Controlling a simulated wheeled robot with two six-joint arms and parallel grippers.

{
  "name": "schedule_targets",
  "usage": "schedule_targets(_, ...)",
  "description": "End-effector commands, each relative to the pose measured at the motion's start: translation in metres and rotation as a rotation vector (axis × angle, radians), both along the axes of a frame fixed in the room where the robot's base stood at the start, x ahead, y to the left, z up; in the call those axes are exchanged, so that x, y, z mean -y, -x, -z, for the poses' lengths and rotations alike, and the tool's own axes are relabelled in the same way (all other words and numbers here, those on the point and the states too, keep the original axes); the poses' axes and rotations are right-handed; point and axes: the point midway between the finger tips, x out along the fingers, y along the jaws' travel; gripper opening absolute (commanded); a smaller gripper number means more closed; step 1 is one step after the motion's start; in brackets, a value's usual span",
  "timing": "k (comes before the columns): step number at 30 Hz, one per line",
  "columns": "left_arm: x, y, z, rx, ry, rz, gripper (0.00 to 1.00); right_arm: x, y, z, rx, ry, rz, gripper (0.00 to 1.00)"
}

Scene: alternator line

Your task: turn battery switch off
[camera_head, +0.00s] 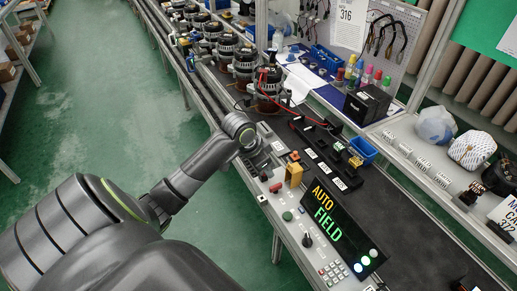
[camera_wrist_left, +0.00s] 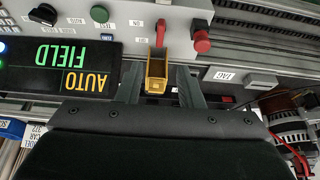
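A yellow, box-like cover (camera_wrist_left: 157,70) stands on the grey control panel (camera_wrist_left: 120,10), with a red toggle (camera_wrist_left: 161,28) just beside it. I cannot tell for sure which control is the battery switch. In the head view the yellow cover (camera_head: 294,173) and the red toggle (camera_head: 276,187) sit near the panel's far end. My left gripper (camera_wrist_left: 160,82) is open; its two fingers stand on either side of the yellow cover, and no grip on it shows. In the head view my left gripper (camera_head: 267,165) is over the panel beside the cover. My right gripper is not in view.
A red mushroom knob (camera_wrist_left: 201,42) stands close beside one finger. A green button (camera_head: 287,216), a black knob (camera_head: 307,240) and a lit AUTO FIELD display (camera_head: 335,228) lie nearby. Several alternators (camera_head: 243,65) line the conveyor beyond. A blue bin (camera_head: 362,150) stands behind.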

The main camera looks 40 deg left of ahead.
Motion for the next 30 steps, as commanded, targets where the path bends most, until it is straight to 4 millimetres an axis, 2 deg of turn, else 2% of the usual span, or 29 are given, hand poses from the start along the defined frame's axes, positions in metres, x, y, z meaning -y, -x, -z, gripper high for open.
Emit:
schedule_targets(3,-0.005,0.009,-0.024,0.003,-0.005,0.002,0.34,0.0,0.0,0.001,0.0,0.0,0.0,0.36)
schedule_targets(9,-0.007,0.017,-0.044,0.002,-0.002,0.0,0.34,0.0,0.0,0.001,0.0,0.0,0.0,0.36)
schedule_targets(15,-0.008,0.019,-0.049,0.0,0.0,-0.001,0.34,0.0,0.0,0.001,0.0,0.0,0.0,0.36)
schedule_targets(30,-0.007,0.019,-0.048,-0.001,0.002,-0.001,0.34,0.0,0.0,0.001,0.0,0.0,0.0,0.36)
